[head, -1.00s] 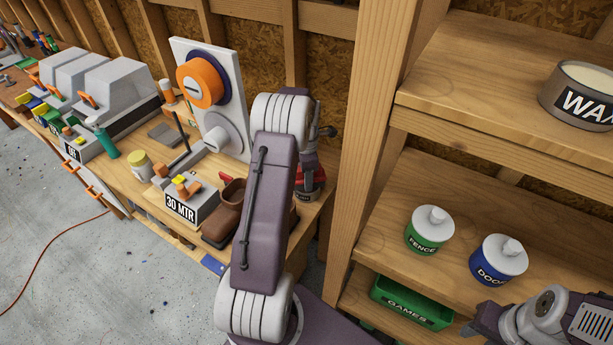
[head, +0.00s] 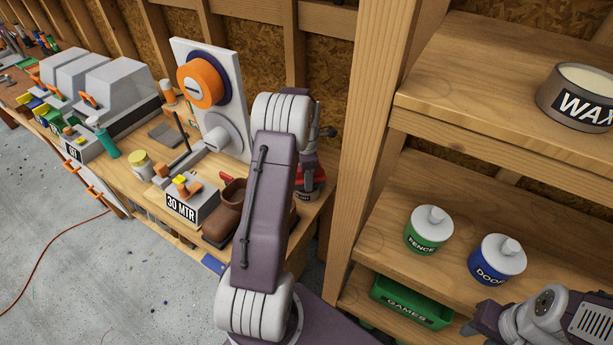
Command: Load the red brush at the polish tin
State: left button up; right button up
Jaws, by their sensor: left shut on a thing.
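My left gripper (head: 307,184) is at the right end of the wooden workbench, pointing down and partly behind my own forearm. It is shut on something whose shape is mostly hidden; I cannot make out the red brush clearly. A red tin with a dark label (head: 304,197) stands on the bench right at the fingertips. Red also shows just right of the fingers; I cannot tell whether it is tin or brush. My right gripper (head: 484,320) is at the bottom right, below the shelves, and its jaws cannot be read.
A brown boot (head: 229,208) stands left of my forearm, with a small red thing (head: 225,178) behind it. The box marked 30 MTR (head: 194,203) is beside it. A wooden post (head: 367,120) and shelves with a WAX tin (head: 580,97) stand to the right.

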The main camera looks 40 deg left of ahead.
dwell(0.4)
pick_arm(q)
notch_tip(320, 180, up, 7)
jog(key=p, duration=0.6)
jog(key=shift+p, duration=0.35)
